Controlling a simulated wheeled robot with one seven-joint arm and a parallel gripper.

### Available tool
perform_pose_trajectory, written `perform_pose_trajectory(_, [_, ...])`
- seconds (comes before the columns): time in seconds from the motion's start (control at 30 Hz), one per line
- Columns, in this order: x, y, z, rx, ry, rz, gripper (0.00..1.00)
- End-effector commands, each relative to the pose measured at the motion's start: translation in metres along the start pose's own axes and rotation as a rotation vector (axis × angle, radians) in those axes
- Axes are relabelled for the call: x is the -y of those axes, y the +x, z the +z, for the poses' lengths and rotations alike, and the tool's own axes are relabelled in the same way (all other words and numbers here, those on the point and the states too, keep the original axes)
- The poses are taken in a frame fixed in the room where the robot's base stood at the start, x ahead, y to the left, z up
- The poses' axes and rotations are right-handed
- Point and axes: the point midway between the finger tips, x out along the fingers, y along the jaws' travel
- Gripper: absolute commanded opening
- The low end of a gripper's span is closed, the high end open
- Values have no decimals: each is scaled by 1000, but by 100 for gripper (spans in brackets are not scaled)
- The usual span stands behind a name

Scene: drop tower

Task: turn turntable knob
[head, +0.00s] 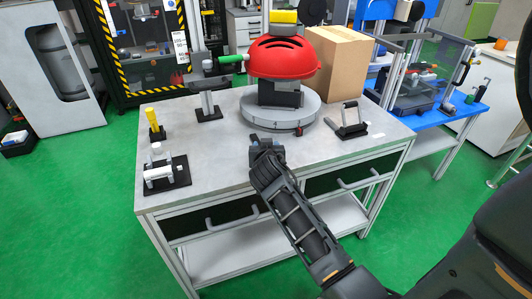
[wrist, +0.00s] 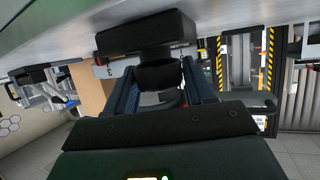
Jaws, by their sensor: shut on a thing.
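The round grey turntable (head: 282,120) stands on the table, bearing a red helmet (head: 283,57) on a dark block. My gripper (head: 263,141) reaches over the front of the table to just before the turntable's near rim. In the wrist view, my gripper's fingers (wrist: 161,84) stand on either side of a dark rounded knob (wrist: 162,72) and are shut on it. The knob is joined to a black block (wrist: 146,36). In the head view, the gripper hides the knob.
On the grey table (head: 225,155), a clamp-like fixture (head: 166,170) and a yellow-topped post (head: 155,126) stand at left. A black angled stand (head: 346,122) is at right. A cardboard box (head: 338,62) stands behind the turntable. The table's front middle is mostly clear.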

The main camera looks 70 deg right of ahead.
Motion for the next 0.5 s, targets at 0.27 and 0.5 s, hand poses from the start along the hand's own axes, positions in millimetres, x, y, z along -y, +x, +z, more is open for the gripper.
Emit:
perform_pose_trajectory(0.27, [1, 2, 3, -1, 37, 88, 23])
perform_pose_trajectory(0.5, [1, 1, 3, 1, 57, 137, 23])
